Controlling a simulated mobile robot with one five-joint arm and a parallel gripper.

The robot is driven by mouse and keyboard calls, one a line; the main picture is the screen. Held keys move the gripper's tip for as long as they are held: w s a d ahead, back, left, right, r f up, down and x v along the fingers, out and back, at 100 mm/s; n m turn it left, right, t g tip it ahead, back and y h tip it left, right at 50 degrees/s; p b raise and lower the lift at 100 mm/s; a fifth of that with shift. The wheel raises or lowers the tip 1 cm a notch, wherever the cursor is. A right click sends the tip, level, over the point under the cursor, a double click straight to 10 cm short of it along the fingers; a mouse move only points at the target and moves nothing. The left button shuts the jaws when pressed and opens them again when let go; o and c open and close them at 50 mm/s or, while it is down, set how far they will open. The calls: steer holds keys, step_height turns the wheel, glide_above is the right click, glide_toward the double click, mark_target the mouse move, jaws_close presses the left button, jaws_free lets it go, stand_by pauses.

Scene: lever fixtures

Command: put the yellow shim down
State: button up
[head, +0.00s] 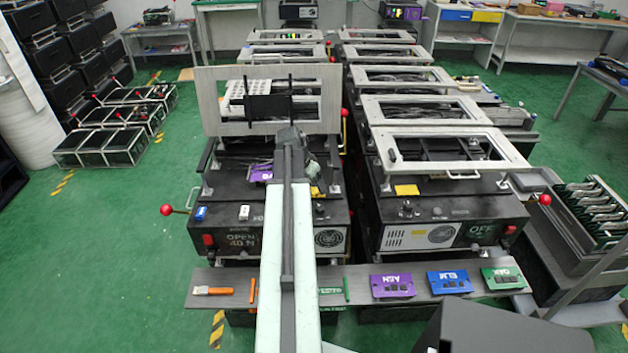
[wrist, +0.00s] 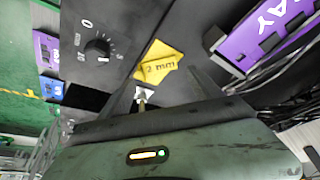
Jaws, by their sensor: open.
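The yellow shim (wrist: 159,62), marked "2 mm", shows in the wrist view, lying flat against a dark surface between a black knob and a purple board. My gripper (wrist: 168,66) is open, with a dark finger on either side of the shim. I cannot tell whether a finger touches it. In the head view my arm reaches over the left lever fixture (head: 235,217), and my fingertips and this shim cannot be made out. A similar yellow piece (head: 407,190) lies on the right fixture.
The black knob (wrist: 97,47) and purple board (wrist: 265,32) are close to my fingers. The left fixture's raised frame (head: 212,100) stands beyond my wrist. A red-tipped lever (head: 167,210) sticks out left. A front shelf (head: 420,298) holds several boards and tools.

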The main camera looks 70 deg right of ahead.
steer(key=p+v, duration=0.8)
steer(key=v, duration=0.2)
steer(key=shift+a+r+p, duration=0.2)
steer(key=shift+r+p, duration=0.1)
steer(key=shift+p, duration=0.1)
steer(key=w+a+f+n+t+y, duration=0.15)
steer(key=w+a+n, duration=0.85)
steer(key=w+a, duration=1.4)
steer(key=w+a+n+y, duration=0.1)
steer(key=w+a+n, duration=0.2)
steer(key=a, duration=1.6)
steer(key=w+a+n+y, duration=0.1)
steer(key=w+a+n, duration=0.2)
steer(key=a+n, duration=0.6)
steer(key=a, duration=1)
steer(key=shift+f+n, duration=0.2)
steer(key=shift+n, duration=0.2)
